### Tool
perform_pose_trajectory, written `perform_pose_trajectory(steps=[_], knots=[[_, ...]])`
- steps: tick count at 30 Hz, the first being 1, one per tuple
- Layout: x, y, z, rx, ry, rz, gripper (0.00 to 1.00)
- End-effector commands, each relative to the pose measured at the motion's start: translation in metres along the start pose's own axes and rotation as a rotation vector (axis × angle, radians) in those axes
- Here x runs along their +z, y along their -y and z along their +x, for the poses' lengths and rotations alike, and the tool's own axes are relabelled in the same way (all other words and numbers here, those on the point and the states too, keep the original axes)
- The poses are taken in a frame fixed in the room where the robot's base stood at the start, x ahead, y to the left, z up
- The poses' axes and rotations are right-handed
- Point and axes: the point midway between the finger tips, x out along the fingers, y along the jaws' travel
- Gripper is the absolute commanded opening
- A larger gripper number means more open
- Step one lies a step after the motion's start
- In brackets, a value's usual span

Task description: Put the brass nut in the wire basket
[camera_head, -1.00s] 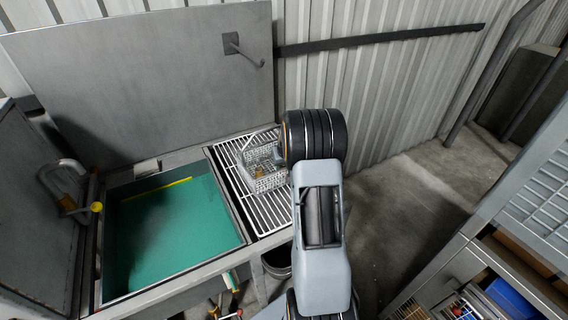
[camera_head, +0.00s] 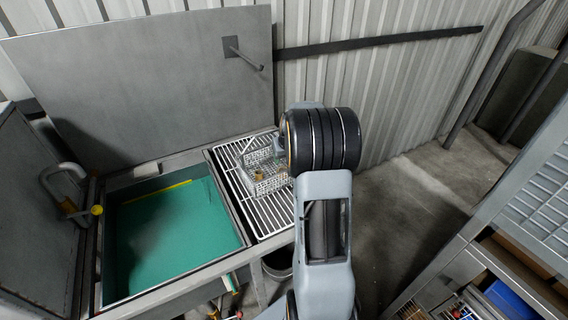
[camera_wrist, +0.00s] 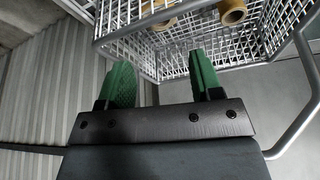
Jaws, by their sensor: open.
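The wire basket (camera_head: 272,187) stands on the slatted rack beside the green-lined tank. Its mesh also shows in the wrist view (camera_wrist: 265,38), beyond my fingers. A brass piece (camera_head: 259,175) shows within the basket in the head view. The wrist view shows two brass pieces at the basket: a hollow round one (camera_wrist: 232,12) and a smaller one (camera_wrist: 163,24) partly cut off at the top. I cannot tell for sure which is the brass nut. My gripper (camera_wrist: 160,64) has its green fingers apart with nothing held between them, close to the basket. My arm's dark joint hides the basket's right side in the head view.
The open tank (camera_head: 170,235) lies left of the slatted rack (camera_head: 280,222). A raised grey lid (camera_head: 150,85) and the corrugated wall (camera_head: 390,90) stand behind. A grey cabinet (camera_head: 455,275) stands at the right, with bare floor between.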

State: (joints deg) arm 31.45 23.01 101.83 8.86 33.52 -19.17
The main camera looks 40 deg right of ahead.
Motion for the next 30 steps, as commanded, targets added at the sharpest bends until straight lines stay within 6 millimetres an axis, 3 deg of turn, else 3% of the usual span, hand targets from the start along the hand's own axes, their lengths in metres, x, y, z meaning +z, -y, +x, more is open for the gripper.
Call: perform_pose_trajectory(steps=[6, 12, 14, 17, 20, 24, 30], knots=[[0.0, 0.0, -0.037, 0.001, -0.003, 0.0, 0.59], [0.0, 0.002, -0.058, -0.001, -0.002, -0.002, 0.59], [0.003, 0.011, -0.066, -0.005, -0.002, -0.012, 0.59], [0.017, 0.042, -0.09, -0.021, 0.0, -0.049, 0.59], [0.047, 0.086, -0.12, -0.044, 0.007, -0.103, 0.59], [0.104, 0.136, -0.155, -0.075, 0.018, -0.181, 0.59], [0.179, 0.169, -0.181, -0.104, 0.029, -0.266, 0.59]])
